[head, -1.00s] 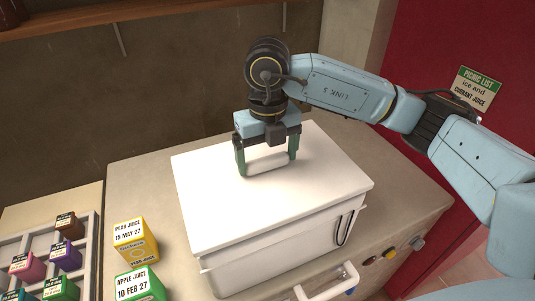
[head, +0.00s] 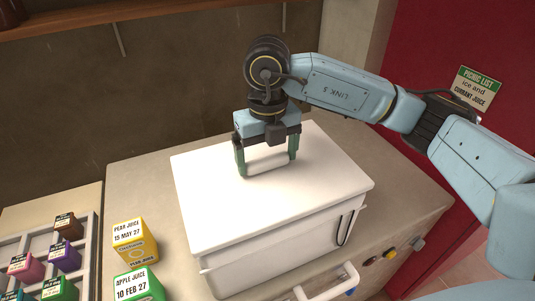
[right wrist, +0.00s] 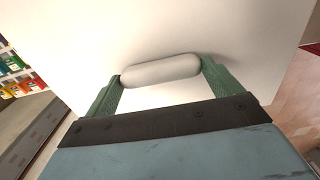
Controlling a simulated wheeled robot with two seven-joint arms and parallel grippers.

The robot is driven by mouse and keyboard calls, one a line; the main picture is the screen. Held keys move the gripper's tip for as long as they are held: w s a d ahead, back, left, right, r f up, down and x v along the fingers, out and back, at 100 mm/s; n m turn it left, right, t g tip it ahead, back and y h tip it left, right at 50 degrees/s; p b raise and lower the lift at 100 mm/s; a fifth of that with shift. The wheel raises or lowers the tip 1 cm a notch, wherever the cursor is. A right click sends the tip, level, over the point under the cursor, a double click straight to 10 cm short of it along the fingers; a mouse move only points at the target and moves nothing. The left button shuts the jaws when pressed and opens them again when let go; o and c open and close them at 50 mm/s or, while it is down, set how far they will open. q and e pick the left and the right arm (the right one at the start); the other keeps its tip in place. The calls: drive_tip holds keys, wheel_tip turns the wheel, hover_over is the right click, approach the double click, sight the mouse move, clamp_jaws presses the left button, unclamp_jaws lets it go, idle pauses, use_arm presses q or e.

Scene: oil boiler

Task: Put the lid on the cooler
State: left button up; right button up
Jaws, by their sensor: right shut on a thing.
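The white lid (head: 220,200) lies over the top of the white cooler (head: 285,243), which stands on the counter. The lid looks roughly level and covers the opening; whether it is fully seated all round I cannot tell. My right gripper (head: 267,168) is shut on the lid's white handle, with one green finger at each end. The handle (right wrist: 160,70) also shows between the fingers in the right wrist view. My left gripper is not in view.
A yellow pear juice box (head: 134,242) and a green apple juice box (head: 139,285) stand left of the cooler. A grey tray (head: 90,240) of small cartons is at far left. A drawer handle (head: 330,285) and knobs are on the counter front.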

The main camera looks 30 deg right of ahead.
sight(267, 158)
drive_tip(key=shift+f+b, duration=0.45)
drive_tip(key=shift+f, duration=0.1)
drive_tip(key=o, duration=1.2)
drive_tip(key=shift+o, duration=0.2)
wheel_tip(267, 158, up, 11)
drive_tip(key=p, duration=0.7)
